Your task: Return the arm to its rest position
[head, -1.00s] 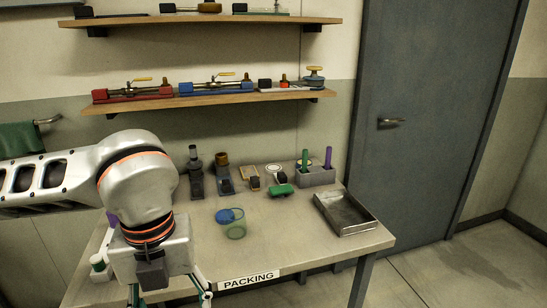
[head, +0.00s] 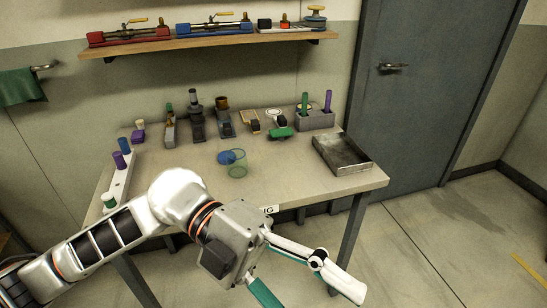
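My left arm comes in from the lower left and reaches across the front of the packing table (head: 290,185). My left gripper (head: 312,294) is in front of the table's near edge, over the floor side, pointing down and to the right. Its two fingers are spread wide apart with teal pads, and nothing shows between them. The tip of the nearer finger runs toward the bottom edge of the view. The gripper body hides most of the PACKING label (head: 271,209). My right gripper is not in view.
A metal tray (head: 342,155) is at the right, and a white rack (head: 118,182) with coloured caps at the left. Several fixtures line the back.

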